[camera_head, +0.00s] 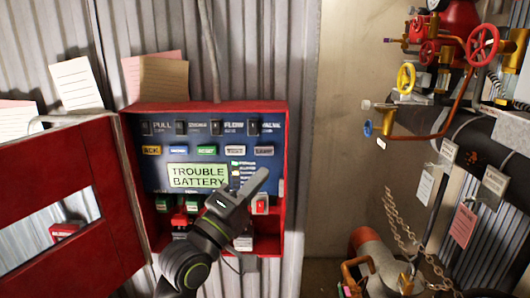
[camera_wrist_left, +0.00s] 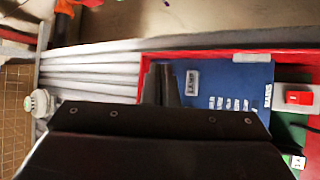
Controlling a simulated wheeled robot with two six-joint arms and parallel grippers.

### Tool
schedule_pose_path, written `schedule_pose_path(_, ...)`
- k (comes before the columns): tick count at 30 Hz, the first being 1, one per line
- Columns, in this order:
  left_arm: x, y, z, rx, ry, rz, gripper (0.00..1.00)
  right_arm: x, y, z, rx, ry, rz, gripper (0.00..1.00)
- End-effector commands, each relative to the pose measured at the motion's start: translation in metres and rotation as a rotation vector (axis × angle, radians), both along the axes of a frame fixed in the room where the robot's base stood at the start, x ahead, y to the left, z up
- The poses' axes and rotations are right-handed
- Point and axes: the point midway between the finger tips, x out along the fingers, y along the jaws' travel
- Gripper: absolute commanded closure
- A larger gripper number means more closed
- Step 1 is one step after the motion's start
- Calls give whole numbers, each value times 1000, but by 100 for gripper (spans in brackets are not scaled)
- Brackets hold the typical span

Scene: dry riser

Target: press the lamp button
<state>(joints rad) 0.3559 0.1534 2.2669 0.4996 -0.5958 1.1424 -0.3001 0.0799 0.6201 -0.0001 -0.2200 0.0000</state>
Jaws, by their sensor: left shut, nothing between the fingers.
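The open red panel box (camera_head: 210,108) shows a blue face with a row of coloured buttons. The rightmost pale button (camera_head: 264,150) seems to be the lamp button, though its label is too small to read surely. A pale button (camera_wrist_left: 193,83) also shows in the left wrist view, just right of the fingertips. My left gripper (camera_head: 262,173) is shut and empty, its tips in front of the panel's right side, a little below the rightmost button. Contact cannot be told. My left gripper (camera_wrist_left: 161,70) partly hides the panel's left part in the wrist view. My right gripper is out of view.
The red door (camera_head: 118,205) hangs open at the left. A green screen (camera_head: 197,176) reads TROUBLE BATTERY. A red switch (camera_head: 261,205) sits below the fingertips. Pipes with a red valve wheel (camera_head: 482,42) and a chain (camera_head: 402,225) stand right. Bare wall (camera_head: 335,150) lies between.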

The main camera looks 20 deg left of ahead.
Motion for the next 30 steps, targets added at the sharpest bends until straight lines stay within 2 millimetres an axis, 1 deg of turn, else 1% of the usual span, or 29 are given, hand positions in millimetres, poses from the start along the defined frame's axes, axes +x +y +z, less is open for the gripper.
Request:
schedule_pose_path(7, 1, 0, -1, 2, 0, 1, 100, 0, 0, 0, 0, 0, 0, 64)
schedule_pose_path(11, 8, 2, -2, 4, 0, 2, 100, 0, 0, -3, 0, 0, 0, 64)
schedule_pose_path(17, 33, 10, -2, 5, 0, 4, 100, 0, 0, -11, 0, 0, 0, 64)
schedule_pose_path(20, 47, 13, -4, 4, 0, 2, 100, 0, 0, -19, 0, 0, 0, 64)
schedule_pose_path(24, 65, 19, -2, 2, 0, 2, 100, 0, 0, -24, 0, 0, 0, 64)
schedule_pose_path(30, 81, 23, -1, 2, 0, 2, 100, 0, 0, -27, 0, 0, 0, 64)
